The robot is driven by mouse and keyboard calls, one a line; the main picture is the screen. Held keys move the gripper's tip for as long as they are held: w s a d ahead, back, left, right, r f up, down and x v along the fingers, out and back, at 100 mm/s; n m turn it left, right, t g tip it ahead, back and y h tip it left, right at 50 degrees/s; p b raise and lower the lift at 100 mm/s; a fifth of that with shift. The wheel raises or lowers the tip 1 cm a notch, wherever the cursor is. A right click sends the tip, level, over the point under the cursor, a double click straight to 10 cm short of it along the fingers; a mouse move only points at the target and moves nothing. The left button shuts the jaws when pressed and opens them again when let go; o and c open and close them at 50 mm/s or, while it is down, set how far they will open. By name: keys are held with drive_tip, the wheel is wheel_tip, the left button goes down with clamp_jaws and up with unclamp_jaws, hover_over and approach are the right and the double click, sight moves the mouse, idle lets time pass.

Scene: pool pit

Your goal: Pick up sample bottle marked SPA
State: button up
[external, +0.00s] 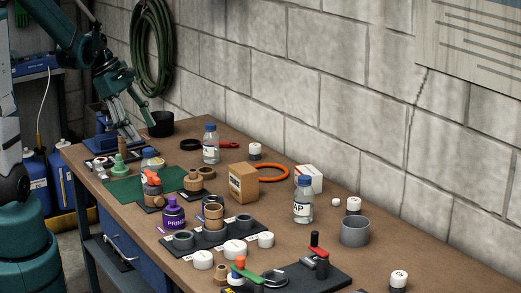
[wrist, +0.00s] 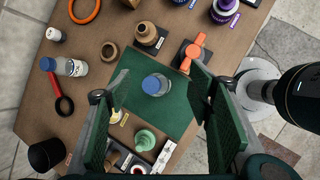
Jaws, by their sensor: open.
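My gripper (external: 140,124) is open and empty above the far left end of the bench. In the wrist view my gripper (wrist: 150,92) has its two green-padded fingers spread, with a clear blue-capped bottle (wrist: 156,86) below and between them. That bottle stands on a green mat (wrist: 178,118); in the external view the bottle (external: 151,161) is partly hidden by an orange-handled item. A second clear blue-capped bottle (external: 211,145) stands near the wall. A third (external: 303,204) stands farther right, its label showing "AP". I cannot read SPA on any bottle.
A green stepped piece (wrist: 146,139) and a black tray with small parts (wrist: 120,157) lie close to the mat. An orange valve-like handle (wrist: 190,54) sits beside it. A purple primer bottle (external: 174,214), cardboard box (external: 243,184) and grey cup (external: 355,232) stand along the bench.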

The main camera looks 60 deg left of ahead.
drive_tip(key=w+r+m+g+y+p, duration=0.2)
drive_tip(key=m+g+p, duration=0.1)
drive_tip(key=m+p, duration=0.1)
drive_tip(key=m+g+y+p, duration=0.1)
drive_tip(key=m+p, duration=0.1)
hover_over(149, 164)
drive_tip(key=a, duration=0.2)
drive_tip(key=f, duration=0.9)
drive_tip(key=shift+w+d+f, duration=0.15)
drive_tip(key=shift+w+f, duration=0.1)
drive_tip(key=shift+f, duration=0.1)
drive_tip(key=shift+f, duration=1.3)
drive_tip(key=shift+w+f, duration=0.15)
drive_tip(key=shift+f, duration=0.7)
drive_tip(key=shift+w+f, duration=0.1)
drive_tip(key=shift+f, duration=1.65)
